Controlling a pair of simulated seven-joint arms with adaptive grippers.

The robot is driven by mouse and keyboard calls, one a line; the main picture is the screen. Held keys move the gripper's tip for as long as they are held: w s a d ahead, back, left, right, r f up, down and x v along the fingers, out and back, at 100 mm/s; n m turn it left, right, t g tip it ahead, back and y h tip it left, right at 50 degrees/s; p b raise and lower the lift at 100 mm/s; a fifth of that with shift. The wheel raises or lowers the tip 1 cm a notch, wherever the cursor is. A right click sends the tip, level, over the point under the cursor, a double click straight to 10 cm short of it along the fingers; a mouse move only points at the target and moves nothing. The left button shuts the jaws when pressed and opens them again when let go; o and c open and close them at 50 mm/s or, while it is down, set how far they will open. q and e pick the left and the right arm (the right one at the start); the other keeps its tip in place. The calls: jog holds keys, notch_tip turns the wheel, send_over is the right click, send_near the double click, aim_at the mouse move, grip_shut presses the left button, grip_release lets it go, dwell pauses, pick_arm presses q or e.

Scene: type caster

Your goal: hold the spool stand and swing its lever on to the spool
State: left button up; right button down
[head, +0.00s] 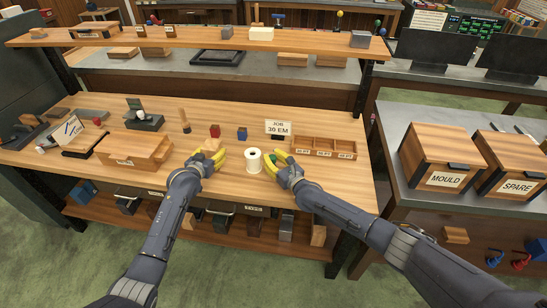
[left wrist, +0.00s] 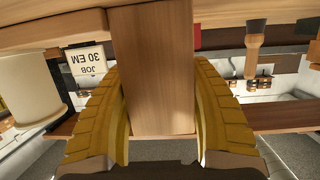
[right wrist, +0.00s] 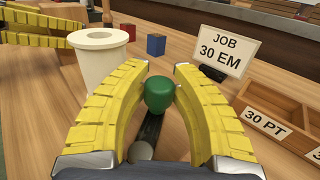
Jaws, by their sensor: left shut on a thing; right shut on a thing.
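The white spool (head: 254,160) stands upright at the front of the bench, between my two grippers. It also shows in the right wrist view (right wrist: 98,62) and at the left edge of the left wrist view (left wrist: 30,90). My left gripper (head: 219,157) is shut on a wooden part of the spool stand (left wrist: 152,70), left of the spool. My right gripper (right wrist: 160,80) is shut on the green knob (right wrist: 158,94) of the lever (right wrist: 150,130), right of the spool. The lever's dark bar runs back from the knob, apart from the spool. The rest of the stand is mostly hidden.
A red block (head: 215,130) and a blue block (head: 242,133) stand behind the spool. The JOB 30 EM sign (head: 278,128) and a wooden compartment tray (head: 323,147) are behind and right of my right gripper. A wooden box (head: 134,150) is at the left.

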jog(key=shift+n+y, duration=0.3)
jog(key=shift+y, duration=0.1)
dwell(0.3)
jog(key=c, duration=1.1)
grip_release()
jog(key=shift+f, duration=0.1)
jog(key=shift+o, duration=0.2)
jog(key=shift+s, duration=0.1)
jog(key=shift+a+m+h, duration=0.1)
jog(key=shift+m+h, duration=0.3)
jog(key=shift+h, duration=0.1)
jog(key=shift+m+t+h, duration=0.3)
jog(key=shift+t+h, duration=0.1)
